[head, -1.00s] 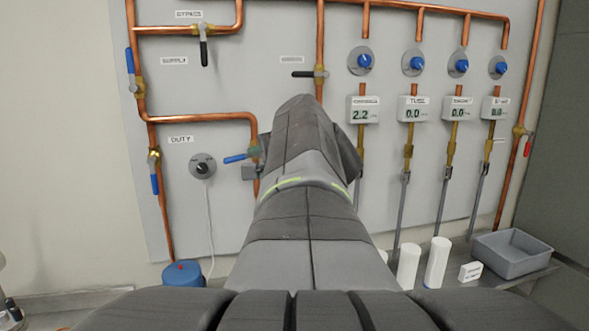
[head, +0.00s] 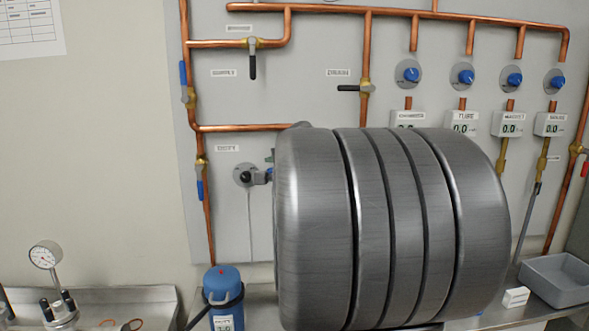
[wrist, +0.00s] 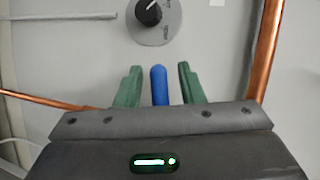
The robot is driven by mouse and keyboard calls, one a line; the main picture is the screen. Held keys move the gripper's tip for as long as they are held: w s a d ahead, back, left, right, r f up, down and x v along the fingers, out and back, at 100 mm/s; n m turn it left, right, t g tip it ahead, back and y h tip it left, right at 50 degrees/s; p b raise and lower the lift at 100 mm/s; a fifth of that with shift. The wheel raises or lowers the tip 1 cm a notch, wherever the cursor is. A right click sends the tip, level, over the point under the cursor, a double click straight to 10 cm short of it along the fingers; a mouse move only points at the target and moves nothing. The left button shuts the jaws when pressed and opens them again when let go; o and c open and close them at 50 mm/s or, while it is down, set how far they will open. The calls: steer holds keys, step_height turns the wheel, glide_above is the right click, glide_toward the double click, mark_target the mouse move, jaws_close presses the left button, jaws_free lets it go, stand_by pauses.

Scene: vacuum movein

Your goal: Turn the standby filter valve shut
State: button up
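A blue valve handle (wrist: 160,88) stands between the two green fingers of my gripper (wrist: 158,70) in the wrist view. The gripper is open, with a gap on each side of the handle. A black knob on a round grey plate (wrist: 150,18) is just beyond the fingertips. In the head view the same knob plate (head: 245,175) sits under a label that seems to read DUTY (head: 227,148). A bit of blue handle (head: 268,173) shows beside it. My arm hides the valve body and most of the gripper. I cannot read any standby label.
Copper pipes (head: 367,55) run over the grey panel. A black-handled valve (head: 252,62) and several blue knobs (head: 410,75) are above. A blue canister (head: 222,285), a grey tray (head: 555,280) and a gauge (head: 45,256) stand below.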

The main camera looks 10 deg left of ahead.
steer(key=shift+w, duration=0.1)
steer(key=shift+c, duration=0.4)
jaws_close()
steer(key=shift+a+r+m+y+b, duration=0.15)
steer(key=shift+r+m+y+b, duration=0.35)
steer(key=shift+m+b, duration=0.55)
steer(key=shift+r, duration=0.1)
steer(key=shift+o, duration=0.4)
jaws_free()
steer(key=shift+n, duration=0.25)
